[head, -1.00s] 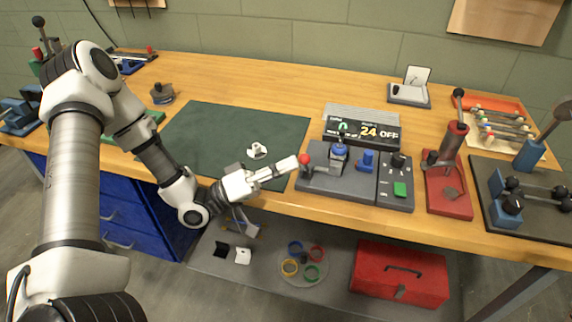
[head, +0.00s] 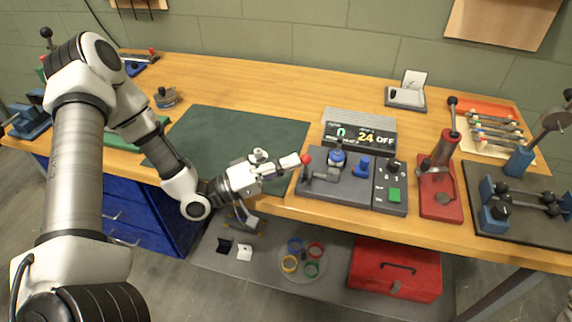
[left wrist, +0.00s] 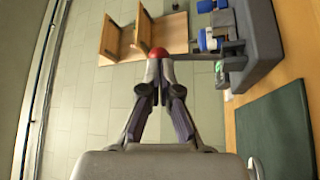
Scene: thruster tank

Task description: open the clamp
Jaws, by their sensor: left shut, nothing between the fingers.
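The clamp sits on a dark grey base (head: 325,190) at the bench's front edge in the head view. It has a short lever with a red ball knob (head: 306,159), a blue round part (head: 337,158) and a smaller blue block (head: 361,167). My left gripper (head: 299,160) is shut and empty, its fingertips right at the knob's left side. In the left wrist view the shut fingertips (left wrist: 158,62) meet just in front of the red knob (left wrist: 158,53); whether they touch it I cannot tell. My right gripper is not in view.
A control panel with a green button (head: 394,194) adjoins the clamp base. A display reading 24 OFF (head: 372,138) stands behind. A red lever fixture (head: 440,195) is to the right.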

